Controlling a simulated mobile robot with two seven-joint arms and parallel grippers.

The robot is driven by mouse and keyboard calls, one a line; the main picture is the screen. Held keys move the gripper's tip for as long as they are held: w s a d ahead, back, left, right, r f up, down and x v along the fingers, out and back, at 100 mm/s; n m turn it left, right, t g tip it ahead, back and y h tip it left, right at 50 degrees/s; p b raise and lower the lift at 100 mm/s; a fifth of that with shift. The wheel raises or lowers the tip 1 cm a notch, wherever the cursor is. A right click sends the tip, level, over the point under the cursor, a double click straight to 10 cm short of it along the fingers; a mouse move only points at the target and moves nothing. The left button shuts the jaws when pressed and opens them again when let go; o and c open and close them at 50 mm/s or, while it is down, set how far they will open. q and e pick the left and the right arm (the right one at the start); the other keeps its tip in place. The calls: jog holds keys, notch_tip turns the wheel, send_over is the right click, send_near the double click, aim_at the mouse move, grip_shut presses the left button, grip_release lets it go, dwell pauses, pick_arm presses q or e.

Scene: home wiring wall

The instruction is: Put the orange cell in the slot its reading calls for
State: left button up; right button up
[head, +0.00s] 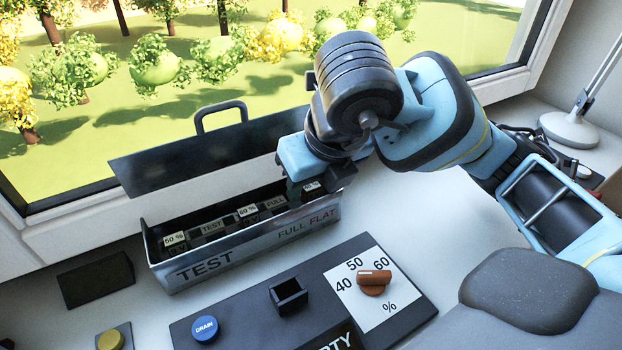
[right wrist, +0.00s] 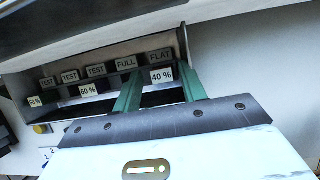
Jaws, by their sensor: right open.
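The open metal case (head: 210,275) marked TEST and FULL FLAT stands by the window. Its slots carry labels: several TEST, FULL and FLAT at the back, and 50 %, 60 % and 40 % in front. My right gripper (head: 312,187) is at the case's right end. In the right wrist view its green fingers (right wrist: 160,85) are apart, with the 40 % label (right wrist: 162,75) between them. No orange cell can be made out; the space between the fingers is dark. The tester's black socket (head: 288,296) looks empty. My left gripper is out of view.
The dark tester panel (head: 240,312) has a blue DRAIN button (head: 205,328) and an orange-brown knob (head: 374,279) on a 40-50-60 % dial. A dark block (head: 95,279) and a yellow button (head: 110,340) lie left. A lamp base (head: 570,130) stands right. The case lid is raised behind.

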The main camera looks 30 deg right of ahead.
jog(key=shift+d+r, duration=0.1)
jog(key=shift+r, duration=0.3)
jog(key=p+v, duration=0.2)
jog(key=v, duration=0.4)
jog(key=shift+s+r, duration=0.25)
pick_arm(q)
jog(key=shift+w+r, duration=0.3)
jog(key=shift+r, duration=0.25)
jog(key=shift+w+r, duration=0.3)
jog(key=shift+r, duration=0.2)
pick_arm(e)
jog(key=shift+s+r, duration=0.15)
jog(key=shift+r, duration=0.05)
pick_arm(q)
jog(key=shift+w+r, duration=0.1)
